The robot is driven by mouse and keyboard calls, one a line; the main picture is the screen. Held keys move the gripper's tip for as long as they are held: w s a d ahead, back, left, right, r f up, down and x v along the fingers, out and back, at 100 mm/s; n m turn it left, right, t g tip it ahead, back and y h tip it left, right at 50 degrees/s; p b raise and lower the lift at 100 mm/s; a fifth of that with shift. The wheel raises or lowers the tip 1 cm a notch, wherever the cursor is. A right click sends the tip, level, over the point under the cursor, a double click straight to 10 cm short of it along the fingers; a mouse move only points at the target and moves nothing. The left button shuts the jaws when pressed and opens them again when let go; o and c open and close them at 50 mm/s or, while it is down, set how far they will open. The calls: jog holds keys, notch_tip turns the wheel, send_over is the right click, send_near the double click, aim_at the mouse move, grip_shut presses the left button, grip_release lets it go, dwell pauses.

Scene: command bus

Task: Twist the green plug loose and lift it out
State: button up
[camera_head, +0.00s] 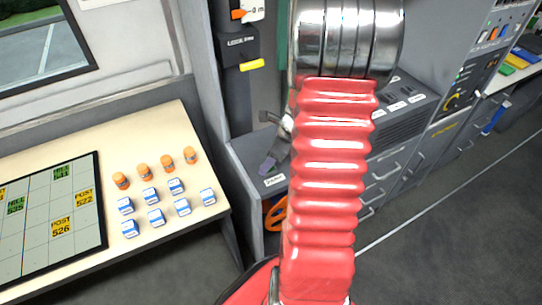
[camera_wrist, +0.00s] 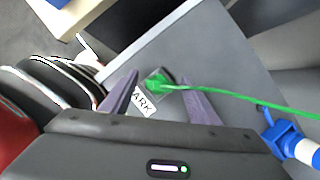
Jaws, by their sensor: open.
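The green plug (camera_wrist: 157,81) sits in a socket on a grey panel in the wrist view, with a green cable (camera_wrist: 235,95) running off to the right. A white label (camera_wrist: 141,103) reading "ARK" in its visible part lies beside it. My gripper (camera_wrist: 160,77) is open, with one purple finger on each side of the plug in the picture. I cannot tell whether the fingers touch it. In the head view, my gripper (camera_head: 269,162) shows only partly at the grey cabinet, left of my red arm. The plug is hidden there.
A blue connector with a white end (camera_wrist: 290,142) is at the right of the wrist view. In the head view, a desk (camera_head: 165,130) holds orange bottles (camera_head: 143,171), blue-and-white blocks (camera_head: 151,196) and a board (camera_head: 40,245). Grey drawers (camera_head: 378,180) stand right of my arm.

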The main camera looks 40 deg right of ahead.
jog(key=shift+c, duration=0.6)
jog(key=c, duration=1)
jog(key=shift+n+g+y, duration=0.5)
jog(key=shift+n+y, duration=0.1)
jog(key=shift+n, duration=1.4)
